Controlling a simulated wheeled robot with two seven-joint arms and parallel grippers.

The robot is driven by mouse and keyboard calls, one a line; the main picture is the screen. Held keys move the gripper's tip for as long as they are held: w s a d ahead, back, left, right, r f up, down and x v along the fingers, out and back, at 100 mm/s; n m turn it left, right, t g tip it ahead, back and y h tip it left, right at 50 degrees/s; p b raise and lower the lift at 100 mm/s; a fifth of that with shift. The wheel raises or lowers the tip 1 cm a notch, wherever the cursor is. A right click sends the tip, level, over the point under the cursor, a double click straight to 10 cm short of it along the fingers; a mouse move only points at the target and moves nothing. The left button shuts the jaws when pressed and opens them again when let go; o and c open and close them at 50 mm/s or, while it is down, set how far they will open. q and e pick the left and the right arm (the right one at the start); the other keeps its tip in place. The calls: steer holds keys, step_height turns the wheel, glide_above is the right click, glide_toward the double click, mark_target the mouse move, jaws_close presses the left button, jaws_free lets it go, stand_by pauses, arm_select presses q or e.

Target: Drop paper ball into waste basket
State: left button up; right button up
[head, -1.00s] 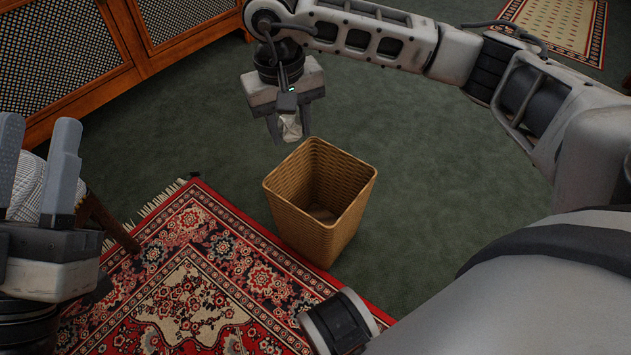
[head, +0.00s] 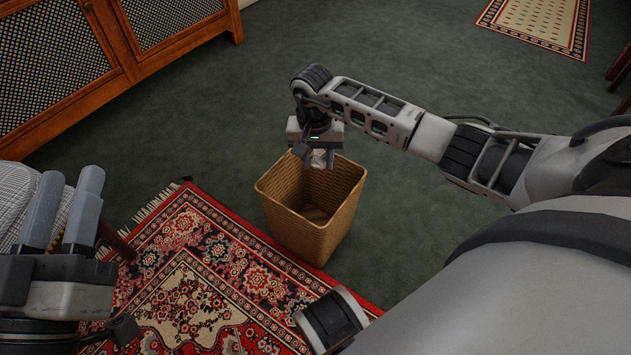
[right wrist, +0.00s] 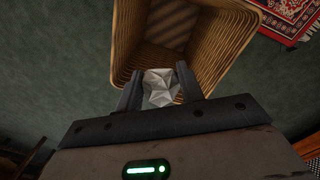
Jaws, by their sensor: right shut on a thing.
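The white crumpled paper ball (head: 319,158) is between the fingers of my right gripper (head: 318,160), which is shut on it. In the right wrist view the paper ball (right wrist: 161,88) sits between both fingertips, with the basket's opening beyond it. The square wicker waste basket (head: 335,225) stands upright on the floor by the rug's edge. In the head view my right gripper is at the basket's far rim. The wrist view shows the ball overlapping the near rim of the basket (right wrist: 225,50). My left gripper (head: 68,200) is at the lower left, fingers apart, empty.
A red patterned rug (head: 190,250) lies left of the basket, close to it. A wooden cabinet with lattice doors (head: 125,50) stands at the upper left. A checked seat (head: 15,190) is at the left edge. Green carpet right of the basket is clear.

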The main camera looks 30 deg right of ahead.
arm_select(q)
steer(key=shift+r+m+t+h+b, duration=0.3)
steer(key=shift+r+m+t+h, duration=0.3)
steer(key=shift+r+m, duration=0.35)
arm_select(e)
steer(key=shift+f, duration=0.65)
steer(key=o, duration=1)
arm_select(q)
steer(key=shift+r, duration=0.1)
arm_select(e)
steer(key=shift+r, duration=0.25)
steer(key=r+p, duration=0.2)
steer(key=r, duration=0.2)
steer(key=r+p, duration=0.2)
steer(key=r, duration=0.2)
steer(key=shift+w+a+r, duration=0.15)
steer(key=shift+w+r, duration=0.05)
steer(key=shift+r, duration=0.15)
arm_select(q)
step_height(320, 180, down, 8)
steer(key=s+n+g+y+p, duration=0.2)
steer(key=n+g+y, duration=0.1)
steer(key=n+g, duration=0.1)
steer(key=shift+d+n+g+y, duration=0.25)
steer(key=shift+n+g+y, duration=0.05)
steer(key=shift+n+g, duration=0.1)
arm_select(e)
step_height(320, 180, up, 7)
steer(key=shift+a+f, duration=0.15)
steer(key=shift+a, duration=0.05)
